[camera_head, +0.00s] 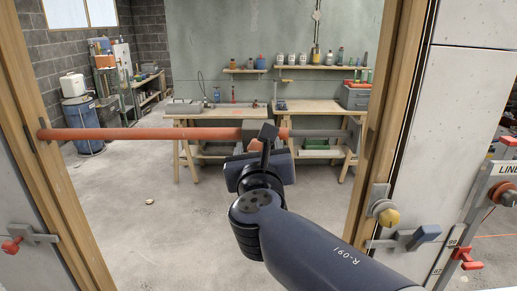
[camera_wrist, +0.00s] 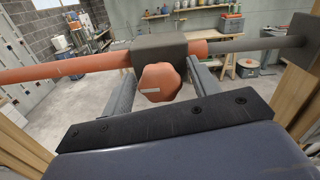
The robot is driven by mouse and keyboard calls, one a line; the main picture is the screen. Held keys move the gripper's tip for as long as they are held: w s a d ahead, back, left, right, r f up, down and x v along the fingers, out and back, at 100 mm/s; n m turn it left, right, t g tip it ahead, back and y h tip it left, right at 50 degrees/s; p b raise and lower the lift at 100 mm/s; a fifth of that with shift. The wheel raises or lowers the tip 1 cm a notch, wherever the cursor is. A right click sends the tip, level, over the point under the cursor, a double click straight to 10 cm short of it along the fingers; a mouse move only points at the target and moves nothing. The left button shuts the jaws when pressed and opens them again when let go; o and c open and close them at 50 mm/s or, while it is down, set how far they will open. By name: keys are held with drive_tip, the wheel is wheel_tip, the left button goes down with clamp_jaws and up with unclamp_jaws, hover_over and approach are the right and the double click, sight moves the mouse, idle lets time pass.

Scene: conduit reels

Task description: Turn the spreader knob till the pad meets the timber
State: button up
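The spreader is an orange tube (camera_head: 150,133) with a thinner grey rod (camera_head: 317,133), lying across the doorway between timber posts. A dark collar block (camera_wrist: 158,50) joins them. The lobed orange-red knob (camera_wrist: 159,83) sits on the collar's near side, with a pale mark on its face. My gripper (camera_wrist: 163,72) is open, its fingers on either side of the knob with a narrow gap visible at each side. In the head view my wrist mostly hides the knob. The dark pad (camera_wrist: 298,40) at the rod's right end is beside the right timber (camera_wrist: 293,98); I cannot tell whether they touch.
Workbenches (camera_head: 315,107) and a shelf of bottles (camera_head: 300,68) stand well behind the doorway. A red-handled clamp (camera_head: 13,244) is at the left. The floor beyond is mostly clear.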

drive_tip(key=c, duration=0.9)
drive_tip(key=shift+m+b, duration=0.3)
drive_tip(key=shift+b, duration=0.1)
